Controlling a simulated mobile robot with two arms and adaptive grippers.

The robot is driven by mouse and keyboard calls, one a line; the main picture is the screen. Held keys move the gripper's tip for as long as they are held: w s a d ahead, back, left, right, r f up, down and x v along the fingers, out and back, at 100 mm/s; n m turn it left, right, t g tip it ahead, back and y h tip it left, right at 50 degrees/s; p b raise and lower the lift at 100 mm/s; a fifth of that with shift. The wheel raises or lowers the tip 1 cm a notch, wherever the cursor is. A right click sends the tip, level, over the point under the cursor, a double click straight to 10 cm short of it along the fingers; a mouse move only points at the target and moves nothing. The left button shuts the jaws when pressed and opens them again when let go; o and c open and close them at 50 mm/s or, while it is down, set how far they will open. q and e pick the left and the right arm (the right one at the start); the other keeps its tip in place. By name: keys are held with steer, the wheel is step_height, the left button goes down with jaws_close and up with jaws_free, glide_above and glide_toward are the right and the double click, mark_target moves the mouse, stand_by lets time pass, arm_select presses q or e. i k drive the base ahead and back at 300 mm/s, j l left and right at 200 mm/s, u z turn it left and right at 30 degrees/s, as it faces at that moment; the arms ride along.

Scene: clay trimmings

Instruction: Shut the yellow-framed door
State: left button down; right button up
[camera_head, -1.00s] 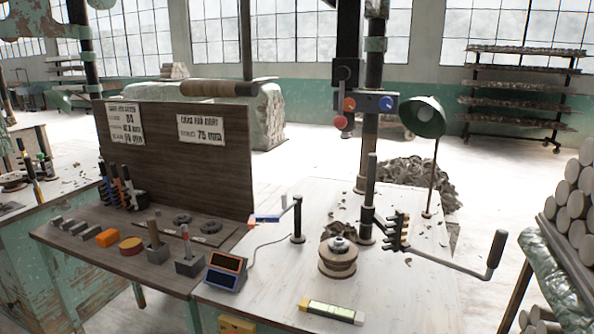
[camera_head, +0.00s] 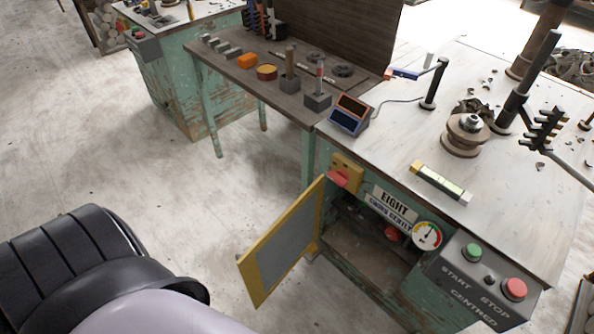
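The yellow-framed door (camera_head: 283,243) has a grey panel and stands swung open at the left side of an opening in the green cabinet under the white-topped bench. Its free edge points toward me and down-left. The open compartment (camera_head: 360,258) behind it is dark, with a red part inside. A yellow block with a red piece (camera_head: 343,176) is fixed on the cabinet just above the door's hinge side. A black and pale part of my own body fills the lower left, apart from the door in the picture. Neither gripper shows.
A start/stop box (camera_head: 485,283) with green and red buttons and a round gauge (camera_head: 427,235) sit right of the opening. A sign (camera_head: 392,207) hangs above it. The bench top (camera_head: 400,140) carries a wheel and tools. The floor (camera_head: 150,180) left of the door is clear.

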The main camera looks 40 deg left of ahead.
mark_target(271, 258)
steer(key=j+z, duration=0.25)
steer(key=j, duration=0.2)
steer(key=k+j+z, duration=0.25)
steer(key=j, duration=0.2)
steer(key=j+z, duration=0.25)
steer(key=j, duration=0.15)
steer(key=k+j, duration=0.15)
steer(key=j, duration=0.25)
steer(key=k+j, duration=0.2)
steer(key=j, duration=0.2)
steer(key=k+j, duration=0.15)
steer(key=j, duration=0.3)
steer(key=k+j+z, duration=0.1)
steer(key=j, duration=0.3)
steer(key=k, duration=0.1)
